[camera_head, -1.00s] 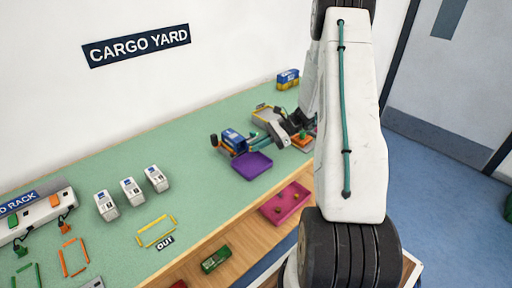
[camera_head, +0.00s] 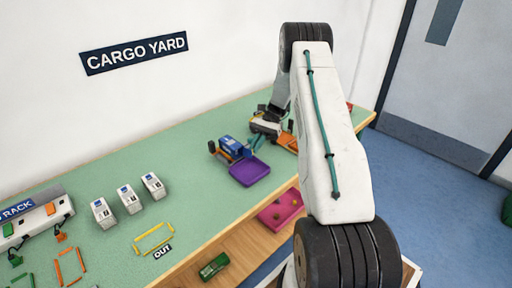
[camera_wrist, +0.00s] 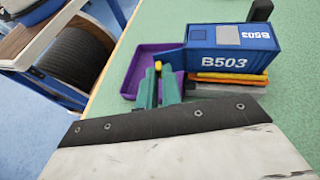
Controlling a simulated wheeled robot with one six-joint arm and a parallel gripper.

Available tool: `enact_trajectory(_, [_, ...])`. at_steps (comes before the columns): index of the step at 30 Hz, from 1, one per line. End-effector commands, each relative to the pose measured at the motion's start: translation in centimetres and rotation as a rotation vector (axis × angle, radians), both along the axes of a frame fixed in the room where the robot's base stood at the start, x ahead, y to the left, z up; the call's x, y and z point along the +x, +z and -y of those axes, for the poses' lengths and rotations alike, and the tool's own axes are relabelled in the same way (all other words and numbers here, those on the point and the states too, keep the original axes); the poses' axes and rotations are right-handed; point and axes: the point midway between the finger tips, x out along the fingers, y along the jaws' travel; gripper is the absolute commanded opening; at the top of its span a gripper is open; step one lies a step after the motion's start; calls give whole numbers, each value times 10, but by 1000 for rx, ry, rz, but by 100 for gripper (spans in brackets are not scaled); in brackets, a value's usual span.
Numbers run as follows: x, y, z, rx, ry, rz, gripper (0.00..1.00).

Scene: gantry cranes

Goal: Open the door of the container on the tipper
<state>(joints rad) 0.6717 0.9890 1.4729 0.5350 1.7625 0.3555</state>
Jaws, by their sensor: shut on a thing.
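The blue container (camera_wrist: 232,40), marked B503, lies on the orange and yellow tipper (camera_wrist: 235,77) in the wrist view. The container also shows in the head view (camera_head: 231,146). A blue panel, seemingly its door (camera_wrist: 171,56), juts left from the container's left end at an angle. My gripper (camera_wrist: 158,82) has teal fingers closed on a small yellow piece (camera_wrist: 158,66), seemingly the door's handle, beside that panel. The fingers also show in the head view (camera_head: 257,141). The fingers hide part of the door's lower side.
A purple tray (camera_wrist: 133,60) lies at the container's door end. A pink tray (camera_head: 281,210) sits on the shelf below. White containers (camera_head: 129,199) and a yellow outline (camera_head: 154,237) marked OUT are to the left. Green bench top is clear between.

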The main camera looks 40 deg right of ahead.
Motion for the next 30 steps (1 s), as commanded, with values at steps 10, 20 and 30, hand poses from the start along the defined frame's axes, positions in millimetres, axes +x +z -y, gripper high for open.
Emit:
enact_trajectory(10, [1, 0, 0, 1, 23, 1, 0])
enact_trajectory(20, [1, 0, 0, 1, 22, 1, 29])
enact_trajectory(30, [4, 2, 8, 0, 21, 2, 29])
